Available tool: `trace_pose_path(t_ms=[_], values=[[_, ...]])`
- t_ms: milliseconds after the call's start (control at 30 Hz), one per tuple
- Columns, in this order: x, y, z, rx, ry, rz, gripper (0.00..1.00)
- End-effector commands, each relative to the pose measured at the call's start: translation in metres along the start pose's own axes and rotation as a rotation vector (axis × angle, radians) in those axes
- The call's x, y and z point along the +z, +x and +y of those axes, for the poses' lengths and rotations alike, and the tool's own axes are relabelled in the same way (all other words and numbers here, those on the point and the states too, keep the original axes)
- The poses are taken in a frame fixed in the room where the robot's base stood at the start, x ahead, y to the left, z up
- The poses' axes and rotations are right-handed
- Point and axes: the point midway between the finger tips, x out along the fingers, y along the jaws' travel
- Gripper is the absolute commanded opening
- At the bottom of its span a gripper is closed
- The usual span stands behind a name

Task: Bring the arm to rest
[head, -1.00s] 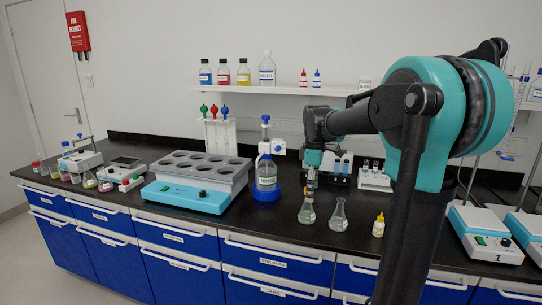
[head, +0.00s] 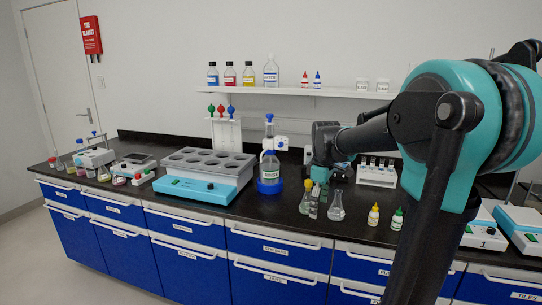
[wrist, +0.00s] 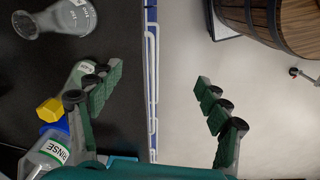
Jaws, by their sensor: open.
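My gripper (wrist: 160,95) is open in the wrist view, with green-padded fingers apart and nothing between them. It points down over the bench's front edge, one finger above the black bench top and the other above the floor. In the head view my gripper (head: 316,200) hangs in front of the flasks and partly hides them.
A wooden barrel (wrist: 275,18) stands on the floor.

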Motion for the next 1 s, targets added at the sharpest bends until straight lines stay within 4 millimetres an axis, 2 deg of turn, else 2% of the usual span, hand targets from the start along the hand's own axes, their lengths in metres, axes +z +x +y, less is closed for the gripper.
trace_pose_path(t_ms=[267,367,600,700,1000], values=[[0.035,0.043,-0.038,0.064,0.282,0.054,0.77],[0.054,0.065,-0.061,0.093,0.434,0.09,0.77],[0.107,0.129,-0.131,0.153,0.869,0.218,0.77],[0.12,0.144,-0.148,0.162,0.982,0.257,0.77],[0.121,0.146,-0.151,0.163,0.996,0.262,0.77]])
